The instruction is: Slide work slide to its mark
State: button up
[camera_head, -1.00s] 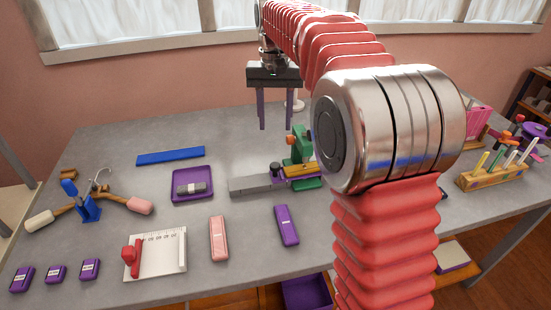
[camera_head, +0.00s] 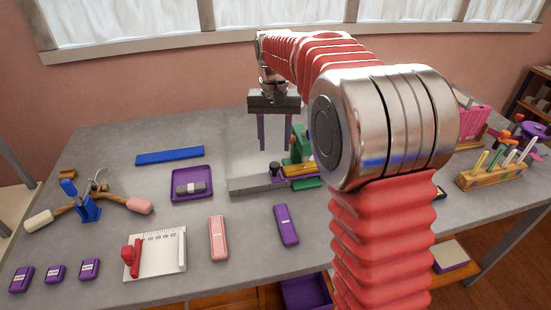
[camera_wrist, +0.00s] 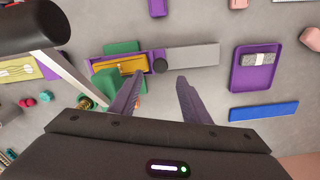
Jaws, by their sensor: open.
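The purple work slide (camera_head: 300,171) with a yellow-brown piece on it sits on a grey rail (camera_head: 250,184), at the foot of a green press (camera_head: 301,146). In the wrist view the slide (camera_wrist: 103,66) has a dark round knob (camera_wrist: 160,66) at its end beside the bare rail (camera_wrist: 195,56). My gripper (camera_head: 274,150) is open and empty, above the rail near the knob. In the wrist view its two purple fingers (camera_wrist: 158,82) point toward the knob, apart from each other and not visibly touching it. I cannot make out the mark. My arm hides part of the press's right side.
A purple tray (camera_head: 178,198) with a grey block lies left of the rail. A blue bar (camera_head: 170,156) lies behind it. Pink (camera_head: 218,238) and purple (camera_head: 286,225) cases lie in front. A wooden pen holder (camera_head: 491,176) stands at the right.

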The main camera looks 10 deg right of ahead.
aim_at(274, 163)
notch_tip(274, 163, down, 7)
jog(key=shift+r, duration=0.15)
dwell(0.4)
grip_shut()
dwell(0.3)
